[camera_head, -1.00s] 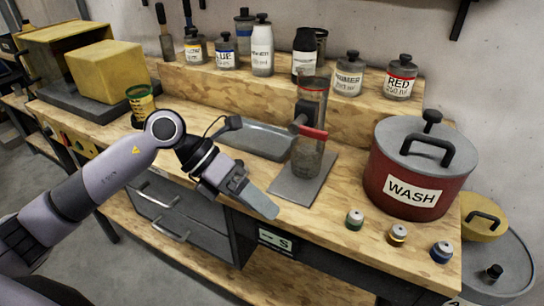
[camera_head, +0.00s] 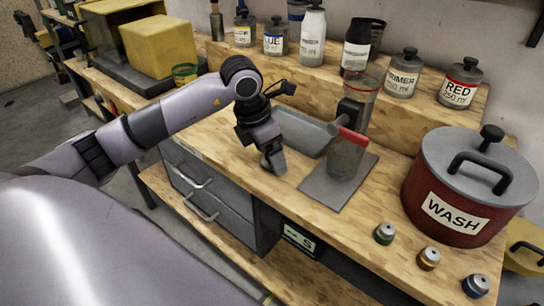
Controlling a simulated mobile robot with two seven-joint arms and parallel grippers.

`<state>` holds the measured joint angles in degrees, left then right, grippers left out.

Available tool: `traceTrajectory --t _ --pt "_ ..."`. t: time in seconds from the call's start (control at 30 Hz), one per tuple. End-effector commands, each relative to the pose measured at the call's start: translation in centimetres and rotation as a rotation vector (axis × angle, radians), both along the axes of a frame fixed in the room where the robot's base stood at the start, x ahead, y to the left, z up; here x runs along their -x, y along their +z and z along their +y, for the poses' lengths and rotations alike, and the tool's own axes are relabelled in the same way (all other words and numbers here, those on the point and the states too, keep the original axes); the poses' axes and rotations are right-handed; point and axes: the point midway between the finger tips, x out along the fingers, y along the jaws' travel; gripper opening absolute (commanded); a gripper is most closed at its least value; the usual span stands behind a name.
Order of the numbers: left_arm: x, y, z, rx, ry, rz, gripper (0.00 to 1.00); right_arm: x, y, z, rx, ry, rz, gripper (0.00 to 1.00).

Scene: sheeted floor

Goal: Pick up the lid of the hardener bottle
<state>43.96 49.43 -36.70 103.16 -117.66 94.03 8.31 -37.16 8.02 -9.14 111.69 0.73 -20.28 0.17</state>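Several bottles stand on the raised wooden shelf at the back of the bench. My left gripper (camera_head: 273,162) points down over the bench, left of the measuring stand and well in front of the bottles. I see nothing held in it, but its finger gap is not clear. My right gripper is out of view.
A measuring stand with a red handle (camera_head: 352,136) and a grey tray (camera_head: 303,131) are near the gripper. A red WASH pot (camera_head: 455,205) stands at right, with small capped jars (camera_head: 428,258) in front. PRIMER (camera_head: 402,75) and RED (camera_head: 460,85) bottles stand at back right.

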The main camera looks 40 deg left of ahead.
Motion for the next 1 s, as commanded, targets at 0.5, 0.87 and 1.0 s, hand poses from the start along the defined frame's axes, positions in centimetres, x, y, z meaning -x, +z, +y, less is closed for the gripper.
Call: traceTrajectory --t 0.5,0.87,1.0 --pt "-0.16 -0.62 -0.08 0.001 0.000 -0.002 0.23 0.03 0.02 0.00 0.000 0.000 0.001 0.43" --pt "-0.18 -0.49 -0.08 0.001 0.000 -0.003 0.23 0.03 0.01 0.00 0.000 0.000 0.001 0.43" --pt "-0.21 0.23 -0.09 0.002 0.000 -0.004 0.23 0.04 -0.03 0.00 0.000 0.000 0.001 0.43"
